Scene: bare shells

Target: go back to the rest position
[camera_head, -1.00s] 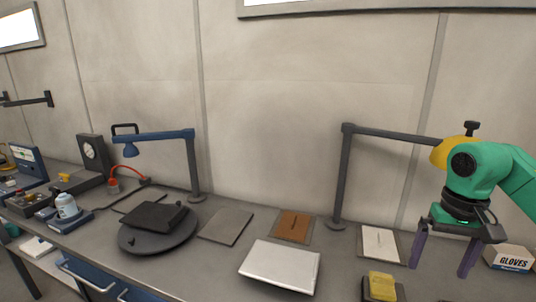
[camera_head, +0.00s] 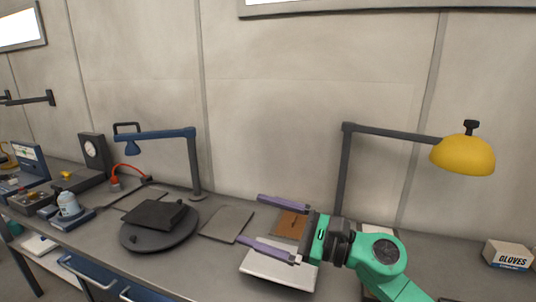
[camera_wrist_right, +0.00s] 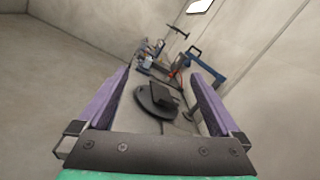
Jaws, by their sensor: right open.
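My right gripper (camera_head: 260,221) has purple fingers on a green arm. It is open and empty, with its fingers pointing left above the workbench. It hangs in front of a silver flat panel (camera_head: 272,272) and a brown pad (camera_head: 287,224), partly covering both. In the right wrist view the two purple fingers (camera_wrist_right: 160,95) stand wide apart with nothing between them. Beyond them is the dark round turntable (camera_wrist_right: 157,103) with a black block on it. My left gripper is in neither view.
The turntable (camera_head: 136,242) stands left of the gripper, with a grey mat (camera_head: 226,225) between them. A blue lamp (camera_head: 160,135) and a yellow lamp (camera_head: 462,155) rise from the bench. A gloves box (camera_head: 508,254) is at the right. The air above the bench's middle is free.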

